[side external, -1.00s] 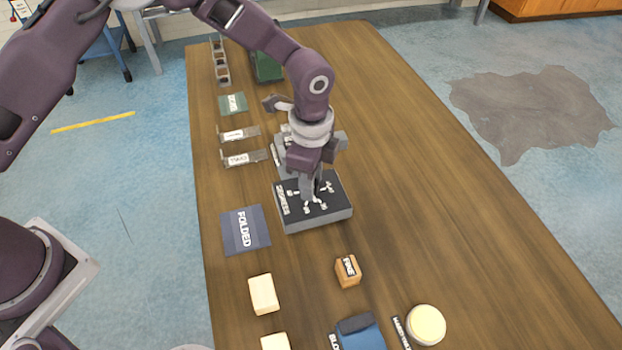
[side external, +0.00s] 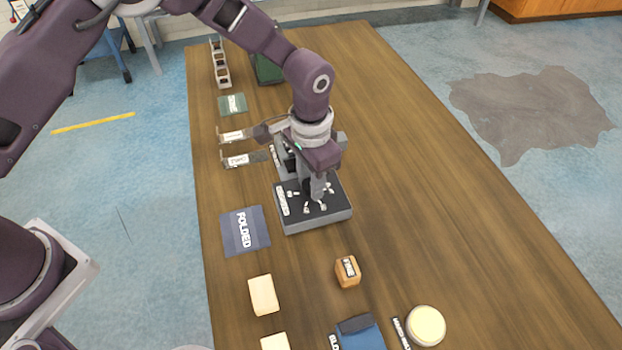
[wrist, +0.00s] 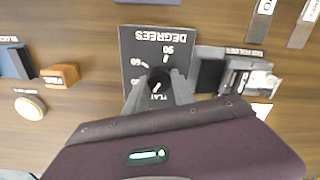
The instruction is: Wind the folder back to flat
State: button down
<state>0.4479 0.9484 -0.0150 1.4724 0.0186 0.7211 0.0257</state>
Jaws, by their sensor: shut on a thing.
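The dial box (side external: 318,218) is a dark-topped grey box in the middle of the table. In the wrist view its top (wrist: 137,42) is marked DEGREES, with FLAT, 60 and 90 readable around a dark knob (wrist: 160,78). My gripper (wrist: 160,88) points down over the box, shut on the knob, with a finger on either side; it also shows in the side view (side external: 314,195). The knob's pointer direction cannot be made out. The folder, a grey mechanism (wrist: 238,77), adjoins the box; in the side view my wrist mostly hides it, so its fold angle is unclear.
A blue FOLDED mat (side external: 232,240) lies left of the box. Cream blocks (side external: 262,295), a wooden cube (side external: 347,272), a blue item (side external: 362,337) and a round cream pad (side external: 426,325) are nearer. Grey labelled strips (side external: 258,157) lie behind left. The table's right side is clear.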

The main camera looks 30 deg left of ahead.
jog(key=n, duration=0.5)
jog(key=shift+n, duration=0.4)
dwell(0.4)
jog(key=c, duration=1.1)
grip_release()
jog(key=shift+o, duration=0.2)
notch_tip(320, 180, up, 7)
jog(key=shift+r, duration=0.1)
